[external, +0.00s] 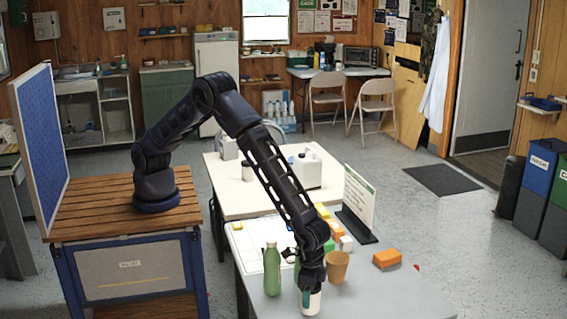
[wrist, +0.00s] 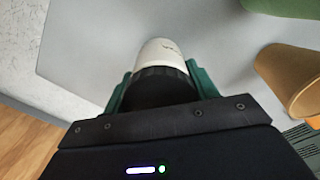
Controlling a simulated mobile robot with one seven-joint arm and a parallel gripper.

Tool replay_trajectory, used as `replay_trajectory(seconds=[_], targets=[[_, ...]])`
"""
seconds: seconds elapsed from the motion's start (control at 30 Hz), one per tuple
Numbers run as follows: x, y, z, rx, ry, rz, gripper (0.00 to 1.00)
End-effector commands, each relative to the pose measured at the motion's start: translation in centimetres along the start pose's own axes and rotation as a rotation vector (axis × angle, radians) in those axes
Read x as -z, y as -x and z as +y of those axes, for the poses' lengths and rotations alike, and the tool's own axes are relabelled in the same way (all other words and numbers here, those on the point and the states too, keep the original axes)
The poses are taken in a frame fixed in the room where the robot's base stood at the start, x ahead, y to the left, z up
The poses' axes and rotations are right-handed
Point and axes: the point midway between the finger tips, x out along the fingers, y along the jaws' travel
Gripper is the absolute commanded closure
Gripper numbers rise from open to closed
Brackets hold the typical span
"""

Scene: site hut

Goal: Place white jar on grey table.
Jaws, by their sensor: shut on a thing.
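The white jar (external: 310,304) is between my gripper's fingers (external: 311,291), over the front part of the grey table (external: 395,299). In the wrist view the white jar (wrist: 162,50) shows a pale body and a dark lid or collar, with a green finger on each side of it. My gripper (wrist: 160,88) is shut on it. The grey table (wrist: 90,40) lies behind and below the jar. I cannot tell whether the jar's base touches the table.
A green bottle (external: 272,270) stands left of my gripper. A tan cup (external: 337,266) stands close on the right and shows in the wrist view (wrist: 290,78). An orange block (external: 387,258) and a sign stand (external: 359,202) are farther right and back. The table's front right is clear.

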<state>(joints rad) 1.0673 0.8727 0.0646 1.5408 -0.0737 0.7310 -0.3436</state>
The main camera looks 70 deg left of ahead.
Motion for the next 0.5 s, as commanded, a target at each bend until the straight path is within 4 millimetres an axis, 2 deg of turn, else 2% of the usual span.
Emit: replay_trajectory(seconds=[0.07,0.43,0.47,0.5], targets=[[0.03,-0.58,0.01,0.000,0.000,0.001,0.74],[0.05,-0.87,-0.01,-0.001,0.001,0.001,0.74],[0.04,-0.85,-0.01,-0.001,0.001,0.001,0.36],[0.04,-0.84,-0.01,-0.001,0.001,0.001,0.28]])
